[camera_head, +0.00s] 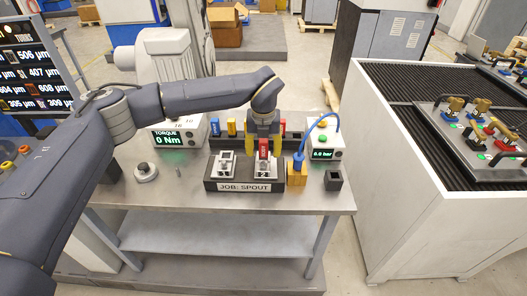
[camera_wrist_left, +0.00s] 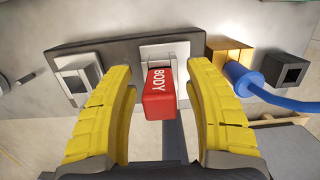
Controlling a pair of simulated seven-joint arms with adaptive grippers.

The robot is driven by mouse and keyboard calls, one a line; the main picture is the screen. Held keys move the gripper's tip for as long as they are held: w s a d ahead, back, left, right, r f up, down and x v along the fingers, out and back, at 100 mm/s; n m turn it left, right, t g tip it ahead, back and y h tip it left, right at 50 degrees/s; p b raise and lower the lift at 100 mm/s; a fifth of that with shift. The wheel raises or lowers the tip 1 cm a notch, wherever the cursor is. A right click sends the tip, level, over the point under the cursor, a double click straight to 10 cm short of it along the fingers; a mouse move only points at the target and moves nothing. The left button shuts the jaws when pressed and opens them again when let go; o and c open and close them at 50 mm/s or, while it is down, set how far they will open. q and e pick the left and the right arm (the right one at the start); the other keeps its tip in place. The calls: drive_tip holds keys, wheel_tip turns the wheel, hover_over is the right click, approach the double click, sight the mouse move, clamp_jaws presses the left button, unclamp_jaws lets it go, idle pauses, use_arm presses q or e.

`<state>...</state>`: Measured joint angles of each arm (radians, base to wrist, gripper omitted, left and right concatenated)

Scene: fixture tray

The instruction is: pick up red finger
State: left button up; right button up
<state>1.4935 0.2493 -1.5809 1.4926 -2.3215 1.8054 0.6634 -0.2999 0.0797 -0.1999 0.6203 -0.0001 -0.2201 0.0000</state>
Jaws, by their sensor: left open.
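The red finger (camera_wrist_left: 158,95), a red block lettered "BODY", stands at the right-hand white socket (camera_wrist_left: 166,50) of the dark fixture tray. In the head view the red finger (camera_head: 264,147) shows below my left gripper (camera_head: 263,135). In the left wrist view the yellow fingers of my left gripper (camera_wrist_left: 160,115) are open, one on each side of the red finger, with gaps between. The fixture tray (camera_head: 244,187) is labelled "JOB: SPOUT". Its left socket (camera_head: 226,165) has no coloured finger in it. My right gripper is not in view.
A yellow-orange block (camera_head: 297,172) with a blue hose stands right of the tray, beside a small dark box (camera_head: 333,181). A torque display (camera_head: 176,138) stands at left.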

use_arm(q)
clamp_jaws()
idle(0.3)
drive_tip(key=shift+r, duration=0.1)
